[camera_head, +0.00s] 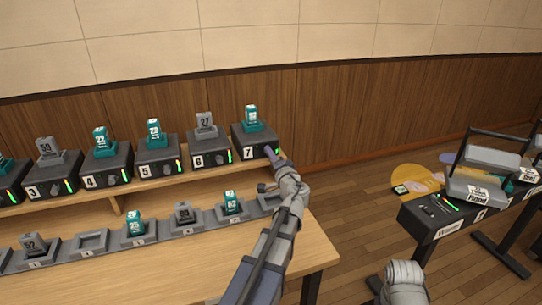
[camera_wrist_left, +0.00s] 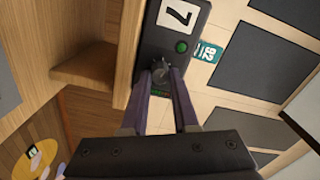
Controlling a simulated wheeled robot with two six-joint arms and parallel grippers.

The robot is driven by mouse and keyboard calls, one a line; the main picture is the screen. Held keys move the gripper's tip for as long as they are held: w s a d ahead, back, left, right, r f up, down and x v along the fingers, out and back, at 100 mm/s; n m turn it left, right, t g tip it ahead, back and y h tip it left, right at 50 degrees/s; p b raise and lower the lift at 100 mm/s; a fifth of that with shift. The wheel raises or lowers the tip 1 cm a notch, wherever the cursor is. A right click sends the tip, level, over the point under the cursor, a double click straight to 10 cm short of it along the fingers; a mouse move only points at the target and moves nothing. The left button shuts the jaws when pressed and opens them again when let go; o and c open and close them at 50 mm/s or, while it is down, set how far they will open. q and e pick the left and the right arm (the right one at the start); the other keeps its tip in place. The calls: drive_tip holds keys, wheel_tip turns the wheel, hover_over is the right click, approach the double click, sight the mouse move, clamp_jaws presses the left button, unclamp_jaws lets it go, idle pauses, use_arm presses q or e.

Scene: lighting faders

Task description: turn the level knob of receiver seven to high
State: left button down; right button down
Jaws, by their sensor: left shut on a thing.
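Receiver seven (camera_head: 243,141) is a dark box labelled 7 at the right end of the upper shelf, with a teal pack numbered 29 standing on it. My left gripper (camera_head: 272,154) is at its front face and hides its knob in the head view. In the left wrist view the receiver (camera_wrist_left: 150,42) shows its 7 label and a lit green button. My left gripper (camera_wrist_left: 161,78) has its fingertips closed around the dark level knob (camera_wrist_left: 160,70). Small red and green lights show between the fingers. The knob's exact angle is hard to tell.
Receiver six (camera_head: 208,153) stands just left of seven, with more receivers further left. Below is a charger row (camera_head: 75,252) with several packs. At right, a dark stand (camera_head: 430,222) holds grey bins. Floor is open between.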

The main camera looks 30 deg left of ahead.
use_arm(q)
drive_tip(key=shift+s+a+f+n, duration=0.1)
drive_tip(key=shift+s+n, duration=0.05)
drive_tip(key=shift+n, duration=8.3)
drive_tip(key=shift+s+f+n, duration=0.1)
drive_tip(key=shift+n, duration=8.35)
drive_tip(key=shift+r, duration=0.1)
drive_tip(key=c, duration=0.7)
unclamp_jaws()
drive_tip(key=shift+v, duration=3.85)
